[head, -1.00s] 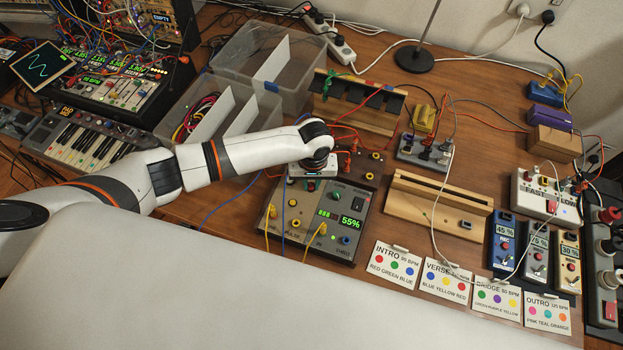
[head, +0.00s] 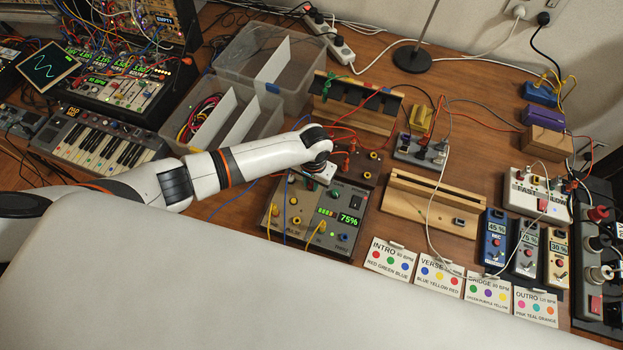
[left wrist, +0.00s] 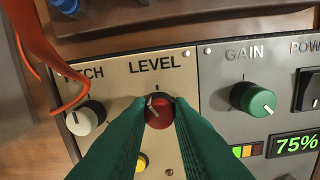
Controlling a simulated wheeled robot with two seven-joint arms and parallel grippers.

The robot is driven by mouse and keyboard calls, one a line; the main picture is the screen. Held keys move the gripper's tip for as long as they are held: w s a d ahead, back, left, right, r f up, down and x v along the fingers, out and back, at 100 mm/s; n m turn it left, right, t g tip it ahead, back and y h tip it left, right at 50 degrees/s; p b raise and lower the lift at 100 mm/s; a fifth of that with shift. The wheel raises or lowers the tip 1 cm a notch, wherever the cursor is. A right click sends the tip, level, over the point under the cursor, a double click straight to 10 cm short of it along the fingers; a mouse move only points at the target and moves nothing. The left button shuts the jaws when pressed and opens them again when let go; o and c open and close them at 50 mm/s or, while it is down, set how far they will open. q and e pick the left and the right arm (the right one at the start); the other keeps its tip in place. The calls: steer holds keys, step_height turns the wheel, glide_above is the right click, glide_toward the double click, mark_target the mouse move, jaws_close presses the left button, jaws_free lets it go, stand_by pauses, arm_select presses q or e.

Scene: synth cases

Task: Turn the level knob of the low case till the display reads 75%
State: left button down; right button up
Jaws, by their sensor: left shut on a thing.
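The low case (head: 310,215) stands in the middle of the table, and its green display (head: 349,217) reads 75%. The display also shows 75% in the left wrist view (left wrist: 295,144). The level knob (left wrist: 159,112) is red with a pale pointer line and sits under the word LEVEL. My left gripper (left wrist: 158,108) has its green fingers on both sides of the knob and is shut on it. In the head view my left gripper (head: 318,175) is over the case's back left part and hides the knob. My right gripper is not in view.
A white pitch knob (left wrist: 86,118) with an orange cable beside it is left of the level knob. The green gain knob (left wrist: 253,98) is to the right. Yellow cables (head: 315,236) are plugged into the case's front. A wooden stand (head: 430,205) is right of the case.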

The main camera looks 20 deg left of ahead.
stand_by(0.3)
arm_select(q)
steer(key=c, duration=1.3)
jaws_free()
step_height(320, 180, up, 12)
steer(key=shift+d+b, duration=0.2)
steer(key=shift+b, duration=0.2)
